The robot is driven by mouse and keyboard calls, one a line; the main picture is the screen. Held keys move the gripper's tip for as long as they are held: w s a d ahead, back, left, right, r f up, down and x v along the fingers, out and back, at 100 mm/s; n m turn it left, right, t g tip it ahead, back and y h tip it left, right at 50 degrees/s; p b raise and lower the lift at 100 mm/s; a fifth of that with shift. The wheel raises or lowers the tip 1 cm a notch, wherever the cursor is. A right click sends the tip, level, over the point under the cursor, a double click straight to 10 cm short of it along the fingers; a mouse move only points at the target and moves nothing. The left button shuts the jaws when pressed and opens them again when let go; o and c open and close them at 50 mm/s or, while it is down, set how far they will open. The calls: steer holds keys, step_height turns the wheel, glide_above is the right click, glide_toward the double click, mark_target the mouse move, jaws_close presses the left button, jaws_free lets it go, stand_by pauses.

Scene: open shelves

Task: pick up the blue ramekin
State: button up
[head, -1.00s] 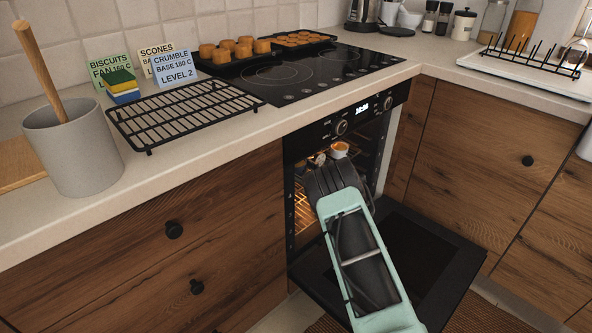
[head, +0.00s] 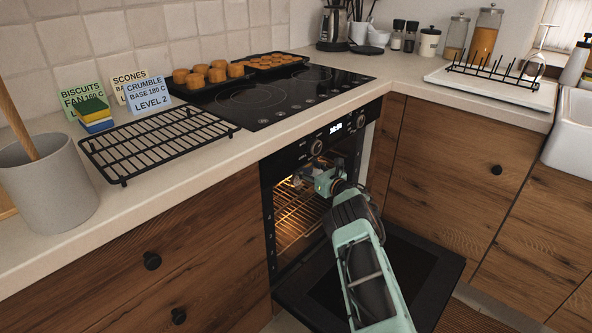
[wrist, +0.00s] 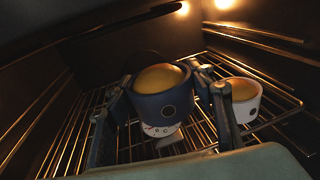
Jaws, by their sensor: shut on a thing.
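The blue ramekin (wrist: 163,106), dark blue with a yellow-brown filling and a round dark mark on its front, is between the two fingers of my gripper (wrist: 160,76) in the wrist view. The fingers are shut on its sides. It looks upright and nearly level. I cannot tell how far it is above the oven rack (wrist: 82,128). In the head view my gripper (head: 308,178) reaches into the open oven, and the ramekin cannot be made out there.
A white ramekin (wrist: 243,98) with a similar filling stands on the rack, close to the right finger. A small white round thing with marks (wrist: 161,131) shows below the blue ramekin. The oven door (head: 415,262) is open below my arm. A cooling rack (head: 155,148) lies on the counter.

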steer(key=shift+w+d+b, duration=0.25)
steer(key=shift+w+d, duration=0.3)
steer(key=shift+d, duration=0.3)
steer(key=shift+w+d+b, duration=0.2)
steer(key=shift+w+d, duration=0.3)
steer(key=shift+d, duration=0.3)
steer(key=shift+w+d+f+b, duration=0.15)
steer(key=shift+w+d+b, duration=0.45)
steer(key=shift+b, duration=0.3)
steer(key=shift+w+d+b, duration=0.15)
steer(key=shift+d+b, duration=0.25)
steer(key=shift+b, duration=0.05)
steer(key=shift+d, duration=0.1)
